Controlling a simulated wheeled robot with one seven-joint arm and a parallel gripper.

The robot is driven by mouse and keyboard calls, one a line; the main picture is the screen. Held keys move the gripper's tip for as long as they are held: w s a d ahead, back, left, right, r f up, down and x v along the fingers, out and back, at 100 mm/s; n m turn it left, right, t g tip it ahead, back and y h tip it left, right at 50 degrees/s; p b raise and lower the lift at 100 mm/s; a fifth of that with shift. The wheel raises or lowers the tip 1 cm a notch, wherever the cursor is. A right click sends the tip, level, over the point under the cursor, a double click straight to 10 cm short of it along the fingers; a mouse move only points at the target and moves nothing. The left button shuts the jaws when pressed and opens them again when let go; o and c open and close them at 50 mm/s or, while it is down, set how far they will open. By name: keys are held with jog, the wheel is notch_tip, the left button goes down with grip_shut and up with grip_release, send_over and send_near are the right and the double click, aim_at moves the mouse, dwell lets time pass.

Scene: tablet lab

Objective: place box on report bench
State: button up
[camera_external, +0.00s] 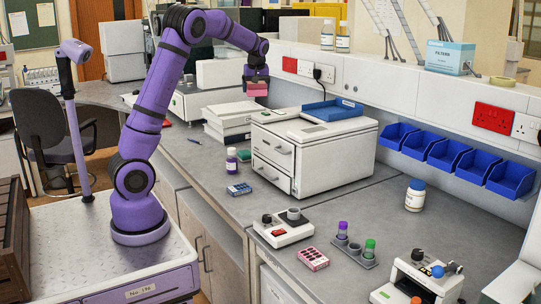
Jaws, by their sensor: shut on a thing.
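My gripper (257,80) is at the end of the purple arm, pointing down, and is shut on a small pink-red box (257,90). The box is in the air, in front of the back wall and above the stretch of bench near the white stacked trays. The grey bench (208,158) runs along the wall beneath it; no label shows which part is the report bench. My fingers partly hide the box's top.
White stacked trays (230,117) and a white drawer unit (325,160) with a blue tray (332,110) stand below the gripper. A purple-labelled bottle (231,160), a blue box (238,189) and a pink pack (313,258) lie on the bench, with instruments nearby.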

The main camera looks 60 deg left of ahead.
jog(key=w+d+m, duration=0.2)
jog(key=w+d, duration=0.2)
jog(key=d, duration=0.8)
jog(key=m+t+h, duration=0.2)
jog(key=m, duration=0.5)
send_over(332, 222)
jog(key=s, duration=0.1)
jog(key=f, duration=3.6)
jog(key=shift+s+d, duration=0.1)
jog(key=shift+d, duration=0.1)
jog(key=shift+f, duration=0.15)
jog(key=o, duration=0.7)
jog(key=shift+o, duration=0.2)
